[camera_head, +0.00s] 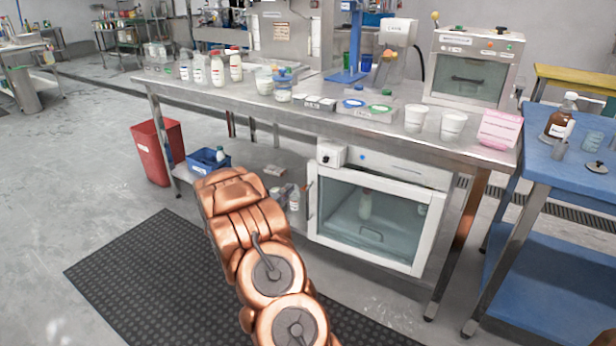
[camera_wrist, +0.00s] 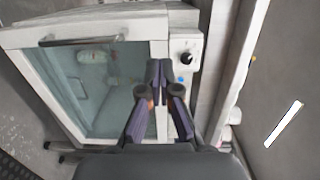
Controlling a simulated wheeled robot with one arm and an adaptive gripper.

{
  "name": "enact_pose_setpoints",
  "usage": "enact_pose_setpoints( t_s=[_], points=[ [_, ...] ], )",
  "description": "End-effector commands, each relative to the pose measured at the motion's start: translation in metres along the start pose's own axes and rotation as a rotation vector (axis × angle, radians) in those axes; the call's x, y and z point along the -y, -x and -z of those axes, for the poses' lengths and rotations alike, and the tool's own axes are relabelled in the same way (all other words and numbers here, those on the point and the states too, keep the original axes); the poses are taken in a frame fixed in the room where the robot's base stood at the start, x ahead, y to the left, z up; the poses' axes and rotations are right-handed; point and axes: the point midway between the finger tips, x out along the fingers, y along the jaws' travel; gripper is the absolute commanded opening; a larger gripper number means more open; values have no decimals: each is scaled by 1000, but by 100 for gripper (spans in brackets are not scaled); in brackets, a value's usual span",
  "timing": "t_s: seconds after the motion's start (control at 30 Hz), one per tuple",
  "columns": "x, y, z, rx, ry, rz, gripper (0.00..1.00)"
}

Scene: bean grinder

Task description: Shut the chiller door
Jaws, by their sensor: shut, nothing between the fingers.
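The chiller is a white box under the steel bench, with a white control panel (camera_head: 400,168) on top and a white-framed glass door (camera_head: 313,205) at the front. The door lies close against the body; I cannot tell whether a narrow gap is left. A pale bottle (camera_head: 365,205) shows behind the glass. In the wrist view, the chiller lies turned sideways, with the door's bar handle (camera_wrist: 82,41) at upper left and a dark knob (camera_wrist: 187,58) at right. My gripper (camera_wrist: 158,75) is shut and empty, in front of the door frame beside the panel. Contact is unclear. In the head view, it is hidden.
The steel bench (camera_head: 300,108) holds jars, cups and an oven (camera_head: 470,70). A blue crate (camera_head: 208,160) and a bottle (camera_head: 294,198) sit on its lower shelf. A red bin (camera_head: 155,150) stands left, a blue table (camera_head: 570,170) right. A black mat (camera_head: 150,270) covers the floor in front.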

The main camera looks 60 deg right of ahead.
Motion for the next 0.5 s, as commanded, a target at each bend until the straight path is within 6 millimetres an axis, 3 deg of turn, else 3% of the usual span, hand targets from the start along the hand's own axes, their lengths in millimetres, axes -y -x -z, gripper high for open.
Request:
enact_pose_setpoints(
  t_s=[0.27, 0.5],
  points=[
    [-1, -19, 7, -20, -10, 16, 0],
    [-2, -51, 7, -19, -8, 16, 0]
  ],
)
